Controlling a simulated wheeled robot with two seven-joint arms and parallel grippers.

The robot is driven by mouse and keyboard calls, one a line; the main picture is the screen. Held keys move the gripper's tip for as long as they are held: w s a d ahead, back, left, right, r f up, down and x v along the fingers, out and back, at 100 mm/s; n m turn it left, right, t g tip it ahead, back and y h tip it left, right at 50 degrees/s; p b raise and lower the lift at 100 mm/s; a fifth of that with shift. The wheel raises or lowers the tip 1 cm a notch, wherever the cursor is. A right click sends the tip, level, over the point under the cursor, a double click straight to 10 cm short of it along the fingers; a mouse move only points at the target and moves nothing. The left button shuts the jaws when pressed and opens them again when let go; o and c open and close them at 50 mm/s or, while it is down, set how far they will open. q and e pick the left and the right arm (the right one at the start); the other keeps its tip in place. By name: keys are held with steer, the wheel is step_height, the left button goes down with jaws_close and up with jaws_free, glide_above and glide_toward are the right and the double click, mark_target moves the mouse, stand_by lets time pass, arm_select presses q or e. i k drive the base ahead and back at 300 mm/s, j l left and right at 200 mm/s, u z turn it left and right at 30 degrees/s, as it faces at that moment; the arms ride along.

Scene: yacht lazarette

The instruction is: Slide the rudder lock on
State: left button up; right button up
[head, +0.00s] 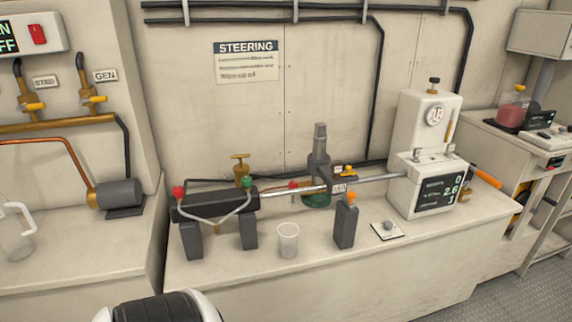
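No part is clearly labelled as the rudder lock, so I cannot tell which one it is. A black steering cylinder (213,204) rests on dark block supports at the left of the bench. Its bright rod (300,191) runs right to a white gauge housing (421,186). A dark upright block with an orange knob (345,222) stands at the front of the rod; I cannot tell if it touches. Neither gripper shows.
A clear cup (288,240) and a small white plate with a grey knob (387,230) stand on the front of the bench (270,270). A brass valve (241,170) stands behind the cylinder. At left are a brass pipe (45,125) and a grey motor (118,193).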

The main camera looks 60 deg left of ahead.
mark_target(349, 197)
steer(key=u, duration=1.45)
steer(key=i+l+z, duration=0.1)
steer(key=i+z, duration=0.45)
